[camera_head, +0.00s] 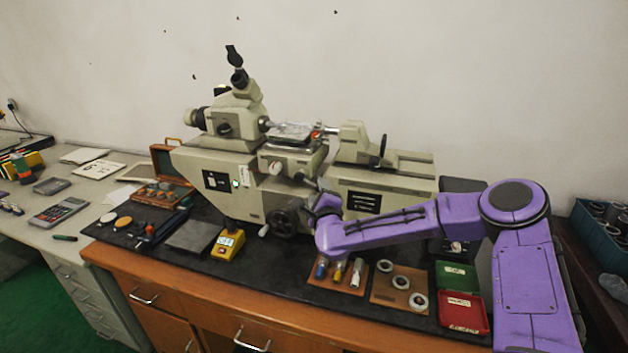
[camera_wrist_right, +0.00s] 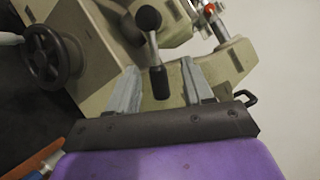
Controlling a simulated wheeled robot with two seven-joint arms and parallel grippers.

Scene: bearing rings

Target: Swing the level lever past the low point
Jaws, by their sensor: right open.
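The level lever (camera_wrist_right: 153,46) shows in the wrist view as a short metal rod with a round black knob at its upper end and a black grip at its lower end. It stands in front of the beige measuring machine (camera_head: 215,180). My right gripper (camera_wrist_right: 158,67) is open, with one grey finger on each side of the lever's lower grip. Gaps show on both sides, and I cannot tell the depth between fingers and lever. In the head view my purple right arm reaches left to the machine's front, and its fingers are mostly hidden. My left gripper is not in view.
A dark handwheel (camera_wrist_right: 50,55) sits left of the lever in the wrist view. Below my arm lie a board with coloured-handled tools (camera_head: 336,272), a board with rings (camera_head: 400,284), a red tray (camera_head: 463,313) and a green tray (camera_head: 456,275). A yellow box (camera_head: 227,245) stands left.

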